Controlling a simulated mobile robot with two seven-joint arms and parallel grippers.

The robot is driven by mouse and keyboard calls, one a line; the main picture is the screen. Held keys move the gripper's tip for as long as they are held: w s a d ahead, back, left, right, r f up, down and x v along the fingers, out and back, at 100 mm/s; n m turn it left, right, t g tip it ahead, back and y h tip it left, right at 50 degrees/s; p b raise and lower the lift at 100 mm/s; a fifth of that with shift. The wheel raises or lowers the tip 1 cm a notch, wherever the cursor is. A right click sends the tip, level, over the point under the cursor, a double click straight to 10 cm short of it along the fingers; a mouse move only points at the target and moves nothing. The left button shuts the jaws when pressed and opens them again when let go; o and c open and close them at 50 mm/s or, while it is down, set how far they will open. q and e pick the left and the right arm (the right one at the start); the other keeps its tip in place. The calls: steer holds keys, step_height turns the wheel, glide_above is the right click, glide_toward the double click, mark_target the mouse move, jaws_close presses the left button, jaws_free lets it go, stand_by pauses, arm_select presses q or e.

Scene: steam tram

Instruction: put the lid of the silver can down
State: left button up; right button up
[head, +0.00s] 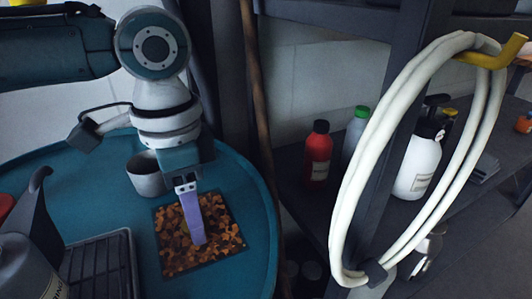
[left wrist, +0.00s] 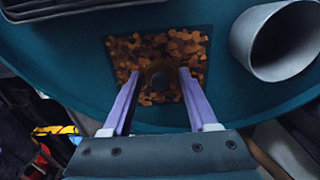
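My left gripper (head: 198,215) points down over a brown, mosaic-patterned mat (head: 232,250) on the round blue table. In the left wrist view the gripper (left wrist: 158,73) has its two lilac fingers apart. A small dark round thing (left wrist: 160,76) shows between them, over or on the mat (left wrist: 125,48); it may be the lid, and I see a gap on each side of it. The open silver can (head: 147,181) stands behind the mat, left of the gripper, with no lid on it. The can also shows in the left wrist view (left wrist: 267,62). My right gripper is out of view.
A dark rack (head: 128,260) and a grey spouted vessel (head: 25,272) are at the table's left front. A wooden pole (head: 258,100) stands beyond the table's right edge. A white hose coil (head: 350,190) hangs before a shelf with a red bottle (head: 318,160) and other bottles.

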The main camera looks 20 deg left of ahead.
arm_select(q)
steer(key=shift+o, duration=1.2)
steer(key=shift+r, duration=0.1)
step_height(320, 180, up, 12)
steer(key=p, duration=0.2)
